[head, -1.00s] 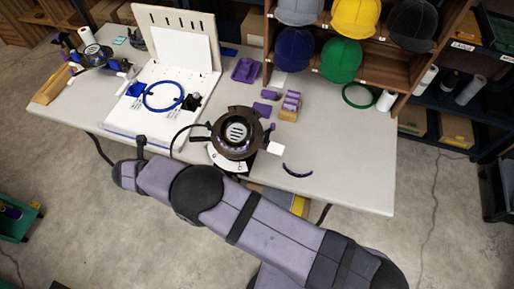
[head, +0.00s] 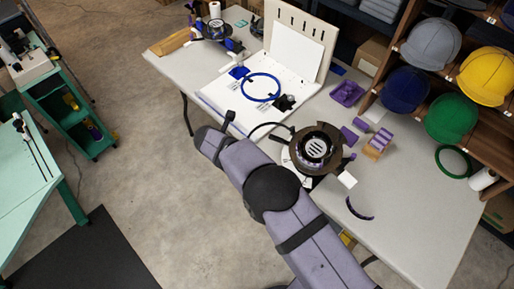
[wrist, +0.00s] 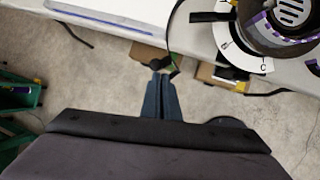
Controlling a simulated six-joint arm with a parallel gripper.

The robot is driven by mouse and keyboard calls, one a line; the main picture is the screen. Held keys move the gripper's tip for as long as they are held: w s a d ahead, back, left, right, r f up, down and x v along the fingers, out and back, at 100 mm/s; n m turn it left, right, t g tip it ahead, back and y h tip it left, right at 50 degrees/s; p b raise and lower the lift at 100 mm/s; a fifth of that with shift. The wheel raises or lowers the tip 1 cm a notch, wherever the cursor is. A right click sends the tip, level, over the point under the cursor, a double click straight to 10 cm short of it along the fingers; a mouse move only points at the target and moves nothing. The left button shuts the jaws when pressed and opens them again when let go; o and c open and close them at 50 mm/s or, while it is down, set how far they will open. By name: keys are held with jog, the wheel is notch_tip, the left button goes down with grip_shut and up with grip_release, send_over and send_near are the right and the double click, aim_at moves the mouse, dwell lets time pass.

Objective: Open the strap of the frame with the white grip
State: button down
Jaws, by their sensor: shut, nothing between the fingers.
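A dark round frame (head: 315,148) with a slatted light disc inside sits near the table's front edge. A white block (head: 347,180), perhaps its white grip, sticks out at its lower right. A thin dark strap-like band (head: 262,126) curves out from its left side. In the wrist view the frame (wrist: 285,25) is at the top right, with a white marked plate below it. The thin band (wrist: 170,35) also shows there, curving down towards the fingertips. My gripper (wrist: 161,78) is shut and empty, apart from the frame, seen against the floor. The head view does not clearly show the fingertips.
A white board (head: 225,105) with a blue ring (head: 261,87) lies left of the frame. Another frame (head: 215,29) stands at the far end. Purple blocks (head: 349,136) and a curved dark strip (head: 359,210) lie nearby. Caps fill the shelf behind. The right front table is clear.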

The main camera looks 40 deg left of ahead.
jog(key=shift+w+d, duration=0.2)
jog(key=shift+w, duration=0.4)
jog(key=shift+s, duration=0.1)
jog(key=s+d+r+b, duration=0.2)
jog(key=s+r+b, duration=0.2)
jog(key=s+r, duration=0.4)
jog(key=shift+s+d+r, duration=0.2)
jog(key=shift+s+d, duration=0.1)
jog(key=shift+d, duration=0.1)
